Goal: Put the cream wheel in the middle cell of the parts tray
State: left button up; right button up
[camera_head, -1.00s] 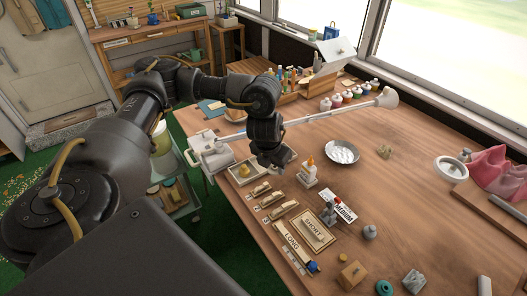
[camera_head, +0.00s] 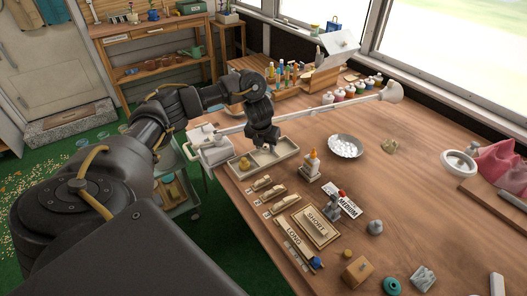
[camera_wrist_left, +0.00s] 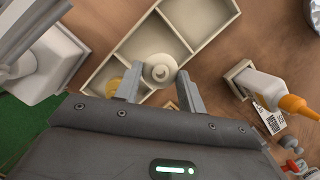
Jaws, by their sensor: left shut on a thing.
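The parts tray (camera_head: 286,158) is a pale, shallow box with three cells in a row, on the left side of the table. In the left wrist view the tray (camera_wrist_left: 142,18) runs diagonally. My left gripper (camera_wrist_left: 158,74) is shut on the cream wheel (camera_wrist_left: 158,70), a round pale disc with a raised hub, which appears over the middle cell. Its height above the floor of the cell is hard to tell. In the head view the left gripper (camera_head: 264,146) points down over the tray and mostly hides the wheel. A yellow piece (camera_head: 244,163) sits in an end cell. My right gripper is not in view.
A glue bottle (camera_head: 312,164) stands in a holder just right of the tray. A white dish (camera_head: 346,146) is beyond it. Labelled boards (camera_head: 316,225) lie in front. A long pale rod (camera_head: 310,112) passes behind my gripper. The table's right middle is mostly clear.

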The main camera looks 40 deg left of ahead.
aim_at(263, 149)
pick_arm(q)
jog(key=shift+w+a+f+b, duration=0.15)
jog(key=shift+w+a+f, duration=0.15)
jog(key=shift+f, duration=0.15)
jog(key=shift+w+a+f+b, duration=0.15)
jog(key=shift+w+a+f, duration=0.1)
jog(key=shift+f, duration=0.2)
jog(key=x, duration=0.1)
jog(key=b+x, duration=0.1)
jog(key=x, duration=0.1)
jog(key=shift+s+f, duration=0.2)
jog(key=shift+s, duration=0.1)
jog(key=shift+a+f, duration=0.1)
jog(key=shift+f, duration=0.1)
jog(key=shift+r, duration=0.1)
jog(key=shift+b, duration=0.3)
jog(key=o, duration=0.8)
jog(key=shift+c, duration=0.2)
